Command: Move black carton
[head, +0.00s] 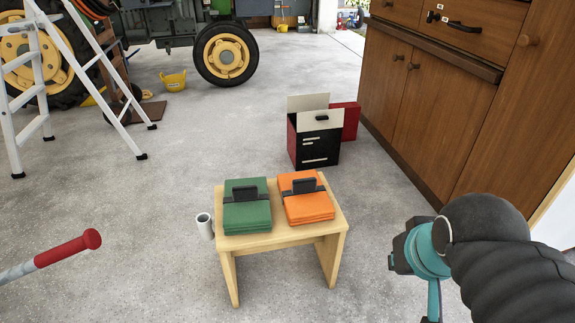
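The black carton (318,147) stands upright on the concrete floor behind a small wooden bench, near the middle of the head view. Its front is black with white markings, its left side is red, and its pale top flaps stand up. A dark handle slot shows in the front flap. My arm, with a dark ribbed sleeve and a teal joint, enters at the lower right, well apart from the carton. The fingers of my gripper do not show.
The wooden bench (284,237) holds a green bundle (247,213) and an orange bundle (309,206). A red box (350,121) stands just behind the carton. Wooden cabinets (440,100) line the right. A stepladder (82,70) and tractor stand left and back. Floor left of the carton is clear.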

